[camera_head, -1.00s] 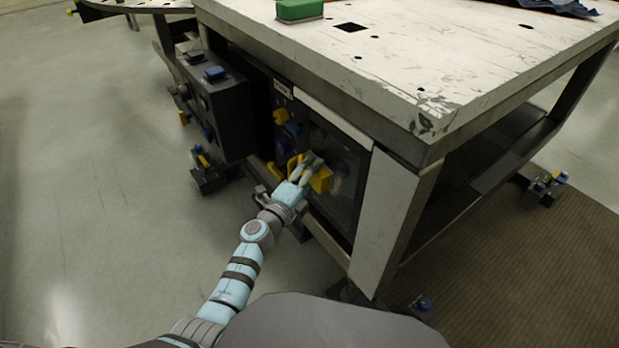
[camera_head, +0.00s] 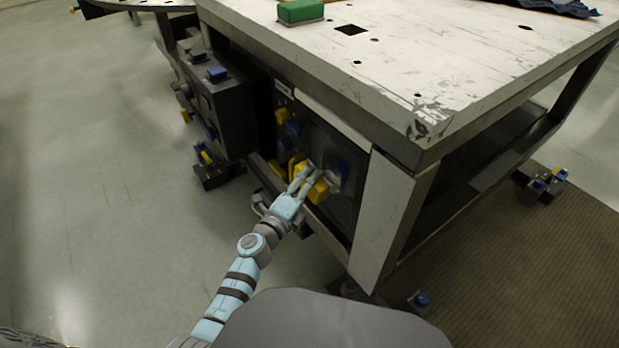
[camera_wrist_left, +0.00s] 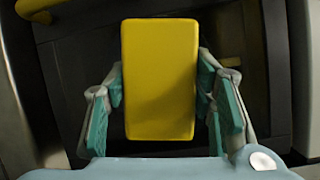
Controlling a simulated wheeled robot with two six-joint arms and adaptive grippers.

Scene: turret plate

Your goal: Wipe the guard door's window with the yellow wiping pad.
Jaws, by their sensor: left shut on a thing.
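The yellow wiping pad (camera_wrist_left: 160,80) is a rectangular block that fills the middle of the left wrist view. My left gripper (camera_wrist_left: 160,110) is shut on it, with the teal finger pads on its two sides. In the head view the pad (camera_head: 318,191) shows at the tip of my left gripper (camera_head: 304,180), in front of the dark window of the guard door (camera_head: 343,208) under the table. I cannot tell whether the pad touches the window. My right gripper is not in view.
The scratched white table top (camera_head: 400,50) overhangs the door. A green block (camera_head: 300,11) and dark blue cloth (camera_head: 560,7) lie on it. A dark box with blue buttons (camera_head: 222,110) stands left of the door. A yellow handle (camera_wrist_left: 40,8) shows at the wrist view's top left.

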